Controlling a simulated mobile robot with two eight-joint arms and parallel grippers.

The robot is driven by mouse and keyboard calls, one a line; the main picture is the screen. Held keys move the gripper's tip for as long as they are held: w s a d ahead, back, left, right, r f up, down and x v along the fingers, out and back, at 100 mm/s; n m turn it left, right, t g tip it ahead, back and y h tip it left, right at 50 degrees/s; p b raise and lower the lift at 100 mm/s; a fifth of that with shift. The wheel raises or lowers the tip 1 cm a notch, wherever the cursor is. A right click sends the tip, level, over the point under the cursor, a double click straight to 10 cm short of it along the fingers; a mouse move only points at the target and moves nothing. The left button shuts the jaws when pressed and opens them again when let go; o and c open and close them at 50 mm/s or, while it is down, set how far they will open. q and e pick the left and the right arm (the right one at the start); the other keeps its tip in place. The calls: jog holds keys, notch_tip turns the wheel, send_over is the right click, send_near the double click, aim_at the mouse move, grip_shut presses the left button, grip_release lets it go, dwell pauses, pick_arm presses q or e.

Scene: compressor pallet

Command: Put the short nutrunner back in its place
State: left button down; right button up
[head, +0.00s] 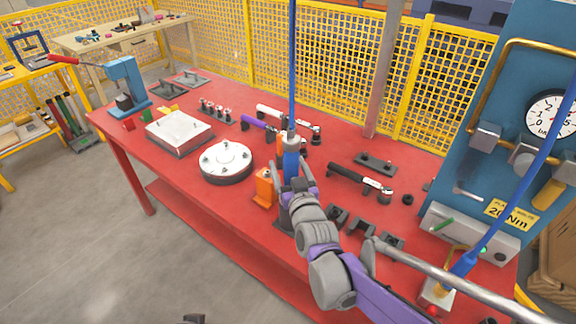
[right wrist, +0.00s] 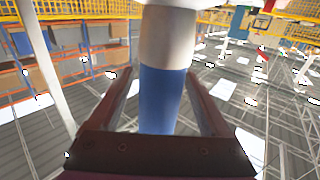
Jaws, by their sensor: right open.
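A blue tool with a light metal collar (head: 291,160), which I take to be the short nutrunner, stands upright beneath a vertical blue line over the red table (head: 165,182). My right gripper (head: 293,183) is around its lower part, with the jaws open. In the right wrist view the blue and pale body (right wrist: 162,95) rises between the two spread fingers, with gaps beside it. A dark grey block (head: 284,216) shows below the gripper; the arm hides the tool's lower end. A small dark part at the bottom edge (head: 193,318) may be my left gripper.
An orange stand (head: 264,188) is close left of my right gripper. A round flanged cover (head: 226,160) and a metal plate (head: 180,131) lie further left. A black-handled wrench (head: 358,178) and grey blocks (head: 350,220) lie right. A blue gauge panel (head: 520,70) stands at the right.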

jog(key=v, duration=1)
jog(key=shift+s+d, duration=0.15)
jog(key=shift+s, duration=0.15)
